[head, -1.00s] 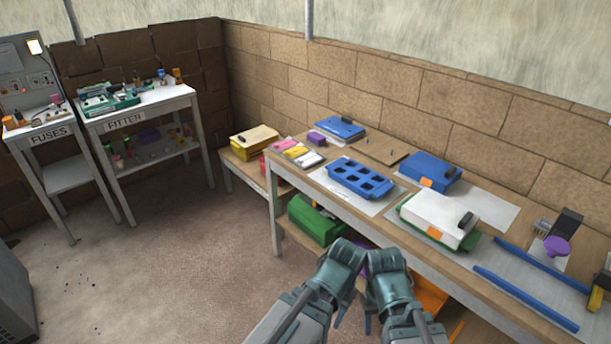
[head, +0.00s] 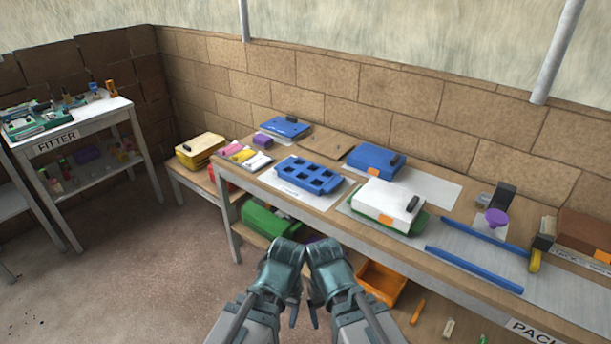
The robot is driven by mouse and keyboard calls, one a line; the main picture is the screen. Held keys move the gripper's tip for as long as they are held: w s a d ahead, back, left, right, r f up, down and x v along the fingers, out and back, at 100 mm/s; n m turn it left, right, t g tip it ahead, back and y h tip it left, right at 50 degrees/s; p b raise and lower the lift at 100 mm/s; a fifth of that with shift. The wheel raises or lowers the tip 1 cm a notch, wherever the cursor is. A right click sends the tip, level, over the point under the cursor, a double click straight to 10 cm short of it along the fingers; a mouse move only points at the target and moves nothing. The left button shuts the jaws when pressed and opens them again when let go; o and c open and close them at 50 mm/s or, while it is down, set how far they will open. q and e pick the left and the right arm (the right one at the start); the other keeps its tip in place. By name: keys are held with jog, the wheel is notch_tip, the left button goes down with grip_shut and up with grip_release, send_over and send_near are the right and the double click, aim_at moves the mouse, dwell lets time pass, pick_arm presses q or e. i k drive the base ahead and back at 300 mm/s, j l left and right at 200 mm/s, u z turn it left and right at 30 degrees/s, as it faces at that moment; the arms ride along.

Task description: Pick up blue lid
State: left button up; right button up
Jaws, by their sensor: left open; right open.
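A flat blue lid (head: 285,127) with a small black handle lies on a white sheet at the far left back of the long workbench. A blue box (head: 372,158) with a black handle and an orange latch stands further right, near the wall. My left gripper (head: 293,312) and my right gripper (head: 314,316) are side by side in front of the bench. Both are open and appear empty, well apart from the blue lid. Their fingers are partly hidden by my wrists.
A blue tray with square pockets (head: 298,181) and a white box (head: 380,201) on a green base stand on the bench (head: 315,212). Two blue bars and a purple funnel-like piece (head: 496,217) lie to the right. An orange bin (head: 383,283) sits below. Open floor lies left.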

aim_at(384, 164)
jog(key=z, duration=0.4)
jog(key=i+j+z, duration=0.1)
jog(key=z, duration=0.35)
jog(key=j+z, duration=0.25)
jog(key=z, duration=0.2)
jog(key=i+j+z, duration=0.1)
jog(key=j+z, duration=0.15)
jog(key=z, duration=0.2)
jog(key=j+z, duration=0.2)
jog(key=z, duration=0.25)
jog(key=k+j+z, duration=0.15)
jog(key=j, duration=0.3)
jog(key=j+z, duration=0.15)
jog(key=j, duration=0.25)
jog(key=k+j+z, duration=0.1)
jog(key=j, duration=0.35)
jog(key=k+j+z, duration=0.15)
jog(key=j, duration=0.25)
jog(key=k+j+z, duration=0.15)
jog(key=j, duration=0.2)
jog(key=k+j, duration=0.15)
jog(key=j, duration=0.2)
jog(key=k+j, duration=0.2)
jog(key=j, duration=0.15)
jog(key=i, duration=0.5)
